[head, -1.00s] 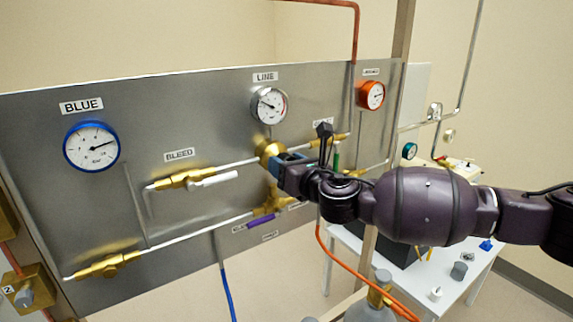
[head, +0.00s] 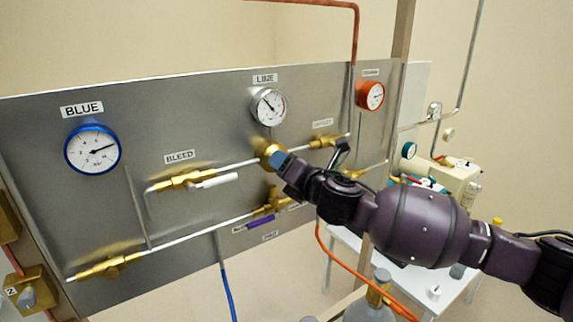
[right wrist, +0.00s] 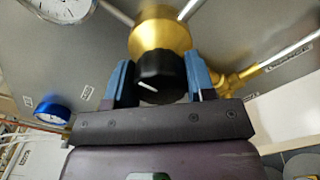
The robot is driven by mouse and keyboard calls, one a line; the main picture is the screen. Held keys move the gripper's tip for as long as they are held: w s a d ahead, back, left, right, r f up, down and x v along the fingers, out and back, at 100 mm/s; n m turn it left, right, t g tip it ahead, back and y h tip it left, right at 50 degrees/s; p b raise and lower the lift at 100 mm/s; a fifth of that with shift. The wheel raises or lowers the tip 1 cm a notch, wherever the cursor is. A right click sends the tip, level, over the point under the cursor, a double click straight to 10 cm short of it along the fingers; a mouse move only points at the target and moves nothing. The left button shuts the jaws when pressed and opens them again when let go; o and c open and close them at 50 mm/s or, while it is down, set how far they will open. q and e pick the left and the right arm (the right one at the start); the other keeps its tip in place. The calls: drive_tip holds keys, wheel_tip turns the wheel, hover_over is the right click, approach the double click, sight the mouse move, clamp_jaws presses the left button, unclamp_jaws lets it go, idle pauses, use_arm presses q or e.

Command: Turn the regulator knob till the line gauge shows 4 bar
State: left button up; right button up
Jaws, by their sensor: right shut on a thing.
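The regulator knob (right wrist: 163,82) is black with a white mark, in front of a brass regulator body (right wrist: 160,35) in the right wrist view. My right gripper (right wrist: 160,82) is shut on the knob, with one blue fingertip on each side. In the head view my right gripper (head: 279,160) hides the knob, and the brass body (head: 267,150) shows beside it. The white line gauge (head: 268,106) sits above it under the LINE label; its needle points up and left, its numbers too small to read. My left gripper is not in view.
The panel also holds a blue gauge (head: 92,149), an orange gauge (head: 370,96), a bleed valve with a white handle (head: 218,180) and a purple-handled valve (head: 261,222). An orange hose (head: 340,260) hangs below my right arm. A white table (head: 455,292) stands at right.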

drive_tip(key=shift+m, duration=0.4)
drive_tip(key=o, duration=0.9)
drive_tip(key=b+v, duration=0.1)
drive_tip(key=v, duration=1)
drive_tip(key=shift+w+b, duration=0.1)
drive_tip(key=shift+b, duration=0.3)
